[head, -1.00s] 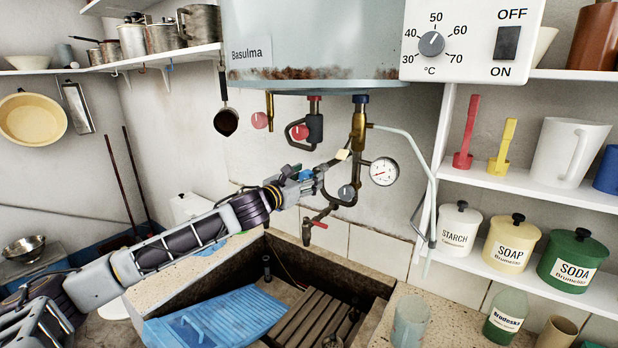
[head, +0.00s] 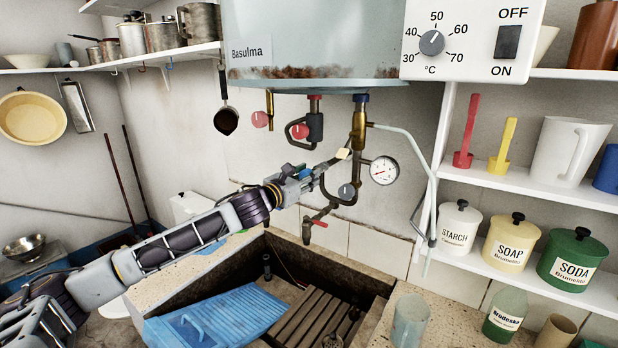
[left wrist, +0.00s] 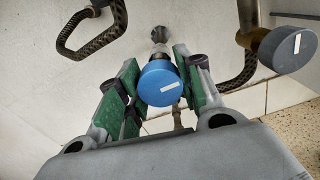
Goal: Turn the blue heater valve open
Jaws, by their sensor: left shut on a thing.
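The blue heater valve (left wrist: 158,83) is a round blue knob with a white mark, seen in the left wrist view. It sits between the green-padded fingers of my left gripper (left wrist: 153,78), which is shut on it. In the head view my left gripper (head: 318,172) reaches in from the left to the pipework under the heater (head: 310,40). There the blue knob is hidden behind the gripper, or too small to make out. My right gripper is not in view.
A grey knob (left wrist: 287,45) is to the right of the blue one. Two red knobs (head: 299,131) and a pressure gauge (head: 384,171) are close by. A red-handled tap (head: 318,223) hangs below. The stone trough (head: 375,285) holds a blue washboard (head: 215,318).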

